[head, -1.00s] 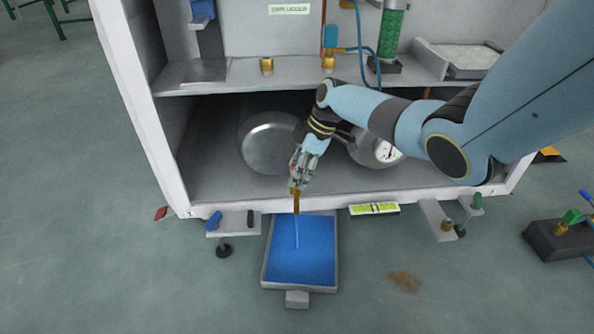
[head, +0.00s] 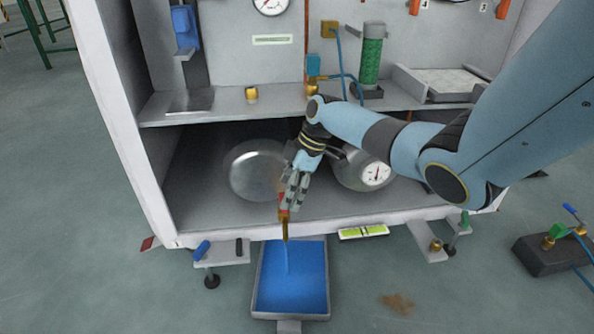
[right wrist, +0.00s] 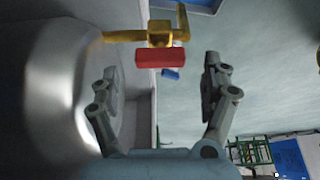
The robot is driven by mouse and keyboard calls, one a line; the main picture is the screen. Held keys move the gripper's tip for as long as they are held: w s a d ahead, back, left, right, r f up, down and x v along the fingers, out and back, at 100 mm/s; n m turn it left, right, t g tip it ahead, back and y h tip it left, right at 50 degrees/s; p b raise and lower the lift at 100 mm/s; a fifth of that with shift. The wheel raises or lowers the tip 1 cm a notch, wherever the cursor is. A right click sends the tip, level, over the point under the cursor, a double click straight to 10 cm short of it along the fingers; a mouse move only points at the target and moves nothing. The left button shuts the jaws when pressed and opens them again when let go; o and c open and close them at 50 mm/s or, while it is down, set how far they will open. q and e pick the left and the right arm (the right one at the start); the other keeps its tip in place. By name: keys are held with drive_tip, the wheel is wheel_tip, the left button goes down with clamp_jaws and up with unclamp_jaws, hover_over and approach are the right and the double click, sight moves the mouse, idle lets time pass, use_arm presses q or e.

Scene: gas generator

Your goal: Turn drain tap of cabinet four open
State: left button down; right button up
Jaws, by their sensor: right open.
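The drain tap is a brass body and spout (head: 286,230) at the front edge of the cabinet floor, with a red handle (head: 284,208). A thin blue-white stream (head: 287,262) runs from the spout into the tray (head: 254,285) of blue liquid below. My right gripper (head: 293,194) is open just above the tap. In the right wrist view the red handle (right wrist: 162,58) lies crosswise between and slightly beyond the open fingertips, with gaps on both sides. Contact is not visible. My left gripper is not in view.
A round metal tank (head: 257,173) and a dial gauge (head: 376,174) sit inside the lower cabinet bay. A small bracket with a blue lever (head: 201,250) is left of the tray. A yellow-green level (head: 363,232) is on the right.

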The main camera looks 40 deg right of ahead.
drive_tip(key=v, duration=0.9)
drive_tip(key=shift+s+r, duration=0.1)
drive_tip(key=shift+r, duration=0.05)
